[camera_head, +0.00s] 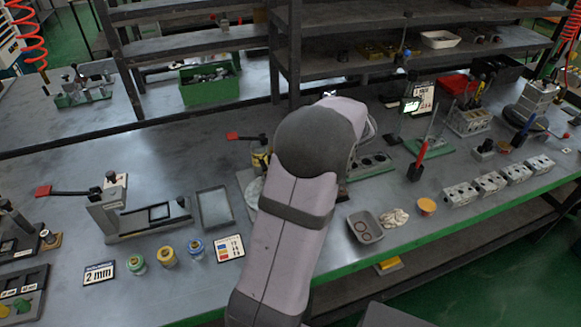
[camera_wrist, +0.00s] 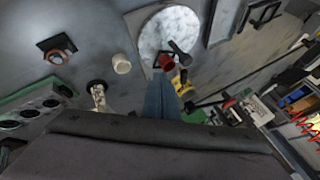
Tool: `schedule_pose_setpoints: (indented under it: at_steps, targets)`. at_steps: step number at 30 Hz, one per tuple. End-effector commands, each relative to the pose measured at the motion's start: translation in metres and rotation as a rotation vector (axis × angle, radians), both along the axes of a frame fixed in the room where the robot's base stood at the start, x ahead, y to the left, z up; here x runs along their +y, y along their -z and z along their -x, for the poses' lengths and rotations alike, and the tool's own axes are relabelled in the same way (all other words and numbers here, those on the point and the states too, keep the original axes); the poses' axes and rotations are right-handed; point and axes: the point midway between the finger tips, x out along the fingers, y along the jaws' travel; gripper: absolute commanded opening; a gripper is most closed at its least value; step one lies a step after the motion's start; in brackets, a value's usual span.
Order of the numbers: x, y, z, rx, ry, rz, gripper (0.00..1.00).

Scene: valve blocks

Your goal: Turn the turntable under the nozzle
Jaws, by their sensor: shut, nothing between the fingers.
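The turntable is a pale marbled disc (camera_wrist: 165,38) on a light plate in the wrist view. In the head view only a sliver of the disc (camera_head: 254,192) shows left of my arm. A dark knobbed piece (camera_wrist: 179,47) and a red piece (camera_wrist: 166,62) overlap its edge in the wrist view; a yellow part (camera_wrist: 183,82) is just below. I cannot tell which is the nozzle. My gripper (camera_wrist: 161,80) shows as bluish fingers, shut and empty, pointing toward the disc's near edge. I cannot tell whether they touch anything. The head view hides the fingers behind my arm.
In the head view, a red-handled lever (camera_head: 245,137) stands behind the turntable. A grey tray (camera_head: 365,227), a crumpled cloth (camera_head: 394,217) and an orange-topped cup (camera_head: 427,206) lie right of my arm. Several metal blocks (camera_head: 490,183) line the right.

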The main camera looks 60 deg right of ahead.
Motion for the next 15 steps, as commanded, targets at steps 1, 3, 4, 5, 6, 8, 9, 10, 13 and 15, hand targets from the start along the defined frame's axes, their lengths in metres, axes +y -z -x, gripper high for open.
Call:
schedule_pose_setpoints:
  at_steps: [1, 3, 4, 5, 6, 8, 9, 10, 13, 15]
  targets:
    - [-0.008, 0.000, 0.003, 0.010, 0.015, 0.028, 0.00]
    - [-0.015, 0.000, 0.006, 0.024, 0.027, 0.057, 0.00]
    - [-0.017, 0.001, 0.007, 0.029, 0.028, 0.065, 0.00]
    - [-0.019, 0.001, 0.008, 0.032, 0.029, 0.070, 0.00]
    - [-0.019, 0.001, 0.008, 0.035, 0.028, 0.075, 0.00]
    - [-0.020, 0.001, 0.008, 0.036, 0.024, 0.078, 0.00]
    - [-0.020, 0.001, 0.008, 0.036, 0.023, 0.078, 0.00]
    - [-0.020, 0.002, 0.008, 0.036, 0.023, 0.077, 0.00]
    - [-0.021, 0.005, 0.005, 0.035, 0.023, 0.077, 0.00]
    - [-0.022, 0.010, 0.001, 0.036, 0.021, 0.075, 0.00]
